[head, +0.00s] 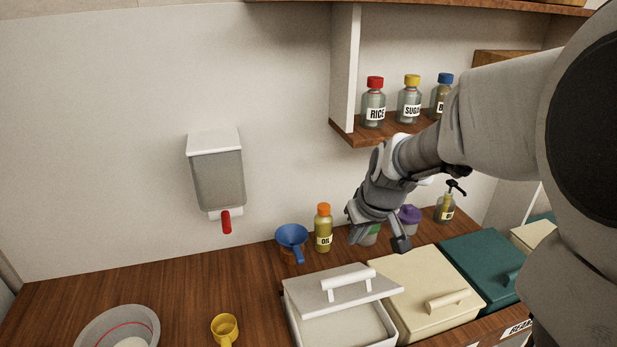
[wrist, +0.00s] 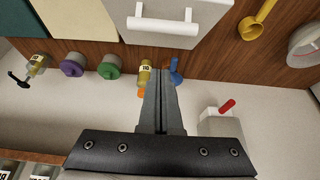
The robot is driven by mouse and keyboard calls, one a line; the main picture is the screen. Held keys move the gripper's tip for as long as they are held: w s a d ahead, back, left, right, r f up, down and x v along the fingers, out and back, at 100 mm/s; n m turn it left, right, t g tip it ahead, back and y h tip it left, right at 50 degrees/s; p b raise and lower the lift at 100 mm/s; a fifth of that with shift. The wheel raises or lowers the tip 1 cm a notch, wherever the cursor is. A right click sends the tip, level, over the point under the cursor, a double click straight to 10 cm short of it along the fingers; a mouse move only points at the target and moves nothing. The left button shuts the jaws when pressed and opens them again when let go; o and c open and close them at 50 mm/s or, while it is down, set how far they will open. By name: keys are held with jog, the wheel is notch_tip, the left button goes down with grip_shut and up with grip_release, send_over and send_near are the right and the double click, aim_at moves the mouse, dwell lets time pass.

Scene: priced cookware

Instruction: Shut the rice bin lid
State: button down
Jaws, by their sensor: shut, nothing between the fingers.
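A white bin (head: 393,331) stands at the front of the counter; I take it as the rice bin, though no label on it shows. Its white lid (head: 325,293) with a bar handle (head: 348,284) sits over the back part, and the front part is open, showing a pale inside. The lid also shows at the top of the wrist view (wrist: 190,15). My gripper (head: 401,244) is shut and empty, above the back of the counter, behind and to the right of the lid and apart from it. In the wrist view the closed fingers (wrist: 162,75) point toward the lid.
A cream bin (head: 405,285) and a teal bin (head: 475,255) stand to the right with lids on. A yellow scoop (head: 225,328) and bowl (head: 90,327) lie left. A shelf (head: 375,135) holds jars.

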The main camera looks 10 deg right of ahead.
send_over(349, 276)
jog(key=w, duration=0.2)
jog(key=f, duration=0.7)
jog(key=shift+s+a, duration=0.15)
jog(key=shift+s, duration=0.1)
jog(key=shift+s+f, duration=0.25)
jog(key=shift+f, duration=0.3)
jog(key=shift+s+f, duration=0.25)
jog(key=shift+f, duration=0.25)
jog(key=shift+s+f, duration=0.2)
jog(key=shift+f, duration=0.3)
jog(key=shift+f+b, duration=0.1)
jog(key=shift+b, duration=0.25)
